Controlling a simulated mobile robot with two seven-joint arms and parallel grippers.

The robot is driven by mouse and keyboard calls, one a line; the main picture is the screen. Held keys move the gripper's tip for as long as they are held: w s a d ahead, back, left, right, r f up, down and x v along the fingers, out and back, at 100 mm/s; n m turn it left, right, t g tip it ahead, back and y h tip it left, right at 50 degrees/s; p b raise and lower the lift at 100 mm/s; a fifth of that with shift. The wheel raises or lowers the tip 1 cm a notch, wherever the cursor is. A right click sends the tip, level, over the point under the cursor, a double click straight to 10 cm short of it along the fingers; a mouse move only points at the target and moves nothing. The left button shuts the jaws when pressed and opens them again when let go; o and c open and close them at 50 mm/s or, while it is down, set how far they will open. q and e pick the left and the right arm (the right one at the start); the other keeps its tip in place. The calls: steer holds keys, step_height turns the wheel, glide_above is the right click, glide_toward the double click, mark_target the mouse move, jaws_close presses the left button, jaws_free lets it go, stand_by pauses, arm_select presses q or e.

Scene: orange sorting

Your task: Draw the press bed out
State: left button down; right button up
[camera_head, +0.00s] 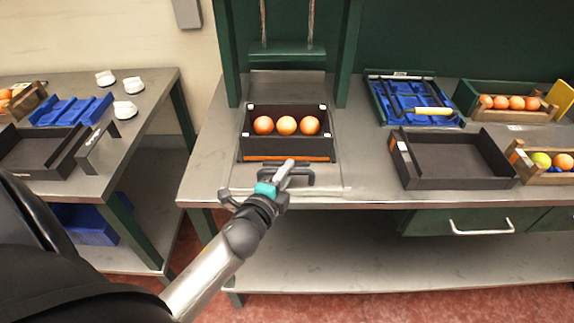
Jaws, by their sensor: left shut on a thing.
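The press (287,47) is a green frame with two hanging rods at the back of the steel bench. Its bed (336,173) is a flat grey plate on the bench top, in front of the frame. A black box (275,148) with an orange strip along its lower front sits on the bed and holds three oranges (286,126). A dark handle (302,180) stands at the bed's front edge. My left gripper (284,175) reaches in from the lower left and is shut on the handle. Its fingers partly hide the handle. My right gripper is out of view.
Right of the press are a blue tray (374,100) with a yellow-handled tool, an empty black box (450,180) and wooden crates of oranges (502,101). A second table (150,100) stands left, across a gap. A drawer (420,222) hangs below the bench.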

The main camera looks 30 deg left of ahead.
arm_select(q)
steer(key=shift+s+d+f, duration=0.15)
steer(key=shift+f, duration=0.05)
steer(key=c, duration=1)
jaws_free()
steer(key=shift+s+r, duration=0.1)
steer(key=shift+s, duration=0.05)
steer(key=shift+o, duration=1)
steer(key=shift+r, duration=0.1)
steer(key=v, duration=1.5)
